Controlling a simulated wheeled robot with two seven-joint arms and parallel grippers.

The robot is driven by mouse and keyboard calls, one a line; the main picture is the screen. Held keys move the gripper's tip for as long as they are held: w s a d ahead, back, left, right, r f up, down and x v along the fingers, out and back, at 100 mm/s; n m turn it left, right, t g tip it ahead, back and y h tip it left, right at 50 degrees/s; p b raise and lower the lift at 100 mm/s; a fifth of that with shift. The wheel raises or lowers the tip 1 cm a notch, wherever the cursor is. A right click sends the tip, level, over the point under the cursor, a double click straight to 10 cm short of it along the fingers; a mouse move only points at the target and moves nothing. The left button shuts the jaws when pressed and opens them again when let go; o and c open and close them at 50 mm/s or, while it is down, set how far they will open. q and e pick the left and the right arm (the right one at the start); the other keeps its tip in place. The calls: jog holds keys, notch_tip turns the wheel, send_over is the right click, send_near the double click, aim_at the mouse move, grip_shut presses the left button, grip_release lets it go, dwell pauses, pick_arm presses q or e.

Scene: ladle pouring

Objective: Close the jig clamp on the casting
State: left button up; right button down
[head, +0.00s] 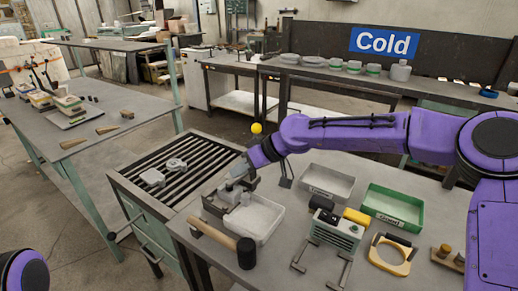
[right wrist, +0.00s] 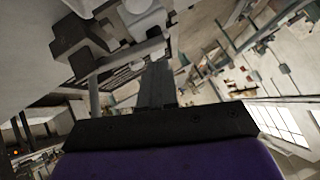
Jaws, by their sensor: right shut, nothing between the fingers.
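The jig (head: 214,207) is a grey metal fixture at the left edge of the near table. A light grey casting appears to sit in it, but my right gripper (head: 240,172) partly covers it. The gripper is shut and empty, just above the jig, and I cannot tell whether it touches the clamp. A yellow ball (head: 256,128) shows just behind my wrist; what it is fixed to is hidden. In the right wrist view, grey jig parts (right wrist: 90,45) lie left of my dark fingers (right wrist: 157,85). My left gripper is out of view.
A hammer (head: 245,252) and a light tray (head: 262,218) lie close to the jig. A grey tray (head: 328,182), a green tray (head: 393,208) and a yellow-handled tool (head: 390,255) stand to the right. Grey castings (head: 152,177) rest on the slatted rack (head: 190,152) at left.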

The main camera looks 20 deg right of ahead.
aim_at(231, 186)
jog(key=shift+s+a+f+n+t+h, duration=0.2)
jog(key=shift+s+f+n+t+h, duration=0.1)
jog(key=shift+f+h, duration=0.15)
jog(key=shift+s+a+f+n+t+h, duration=0.2)
jog(key=shift+s+f+n+t+h, duration=0.1)
jog(key=shift+f+h, duration=0.15)
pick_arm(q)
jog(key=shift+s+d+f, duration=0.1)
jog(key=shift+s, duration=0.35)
pick_arm(e)
jog(key=shift+s+a+f, duration=0.2)
jog(key=shift+s+f, duration=0.05)
jog(key=shift+f, duration=0.25)
jog(key=shift+s+f, duration=0.15)
jog(key=shift+f, duration=0.05)
jog(key=r+p, duration=0.3)
jog(key=w+r+p, duration=0.1)
jog(key=r+p, duration=0.1)
jog(key=shift+d+r, duration=0.15)
jog(key=shift+d, duration=0.05)
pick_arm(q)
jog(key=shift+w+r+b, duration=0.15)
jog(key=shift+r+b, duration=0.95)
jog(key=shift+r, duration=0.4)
pick_arm(e)
jog(key=v, duration=1)
jog(key=shift+d, duration=0.15)
